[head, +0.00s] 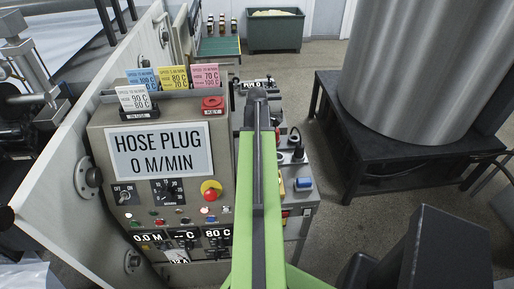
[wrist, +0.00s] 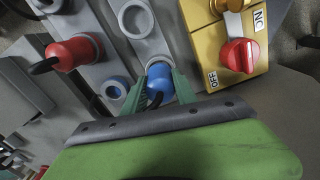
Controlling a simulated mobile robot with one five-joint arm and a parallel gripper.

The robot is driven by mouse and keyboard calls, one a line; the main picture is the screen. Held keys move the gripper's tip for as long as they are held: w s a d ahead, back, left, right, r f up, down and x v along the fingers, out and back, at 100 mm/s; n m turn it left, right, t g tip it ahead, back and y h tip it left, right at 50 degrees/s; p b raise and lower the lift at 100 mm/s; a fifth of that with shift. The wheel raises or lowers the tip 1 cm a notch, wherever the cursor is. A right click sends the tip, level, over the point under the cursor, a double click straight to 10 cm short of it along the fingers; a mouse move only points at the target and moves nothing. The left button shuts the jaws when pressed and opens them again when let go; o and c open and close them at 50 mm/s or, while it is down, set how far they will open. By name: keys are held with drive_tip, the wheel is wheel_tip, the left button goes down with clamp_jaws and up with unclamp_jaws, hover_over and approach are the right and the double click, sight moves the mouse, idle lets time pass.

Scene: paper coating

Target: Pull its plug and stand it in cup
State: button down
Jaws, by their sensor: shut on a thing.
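In the wrist view my gripper (wrist: 160,77) has its two green fingers closed around a blue plug (wrist: 158,72) with a dark cable. The plug's top shows between the fingers, at a round grey socket on a grey strip. I cannot tell if it is still fully seated. A round opening with a blue inside (wrist: 113,91), perhaps the cup, lies just left of the gripper. A red plug (wrist: 72,53) with a black cable is at the upper left. In the head view my green arm hides the gripper and the plug it holds.
A yellow box with a red knob (wrist: 239,55) stands close right of the gripper. An empty grey ring (wrist: 135,19) is above. In the head view, a sign (head: 161,151) reads "HOSE PLUG 0 M/MIN", and a metal drum (head: 425,70) stands on a dark table at right.

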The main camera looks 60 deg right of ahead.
drive_tip(key=shift+f+b, duration=0.8)
drive_tip(key=shift+f, duration=0.1)
drive_tip(key=c, duration=0.9)
unclamp_jaws()
drive_tip(key=shift+r, duration=0.1)
wheel_tip(320, 180, up, 17)
drive_tip(key=p, duration=1.7)
drive_tip(key=shift+r, duration=0.15)
drive_tip(key=shift+s, duration=0.1)
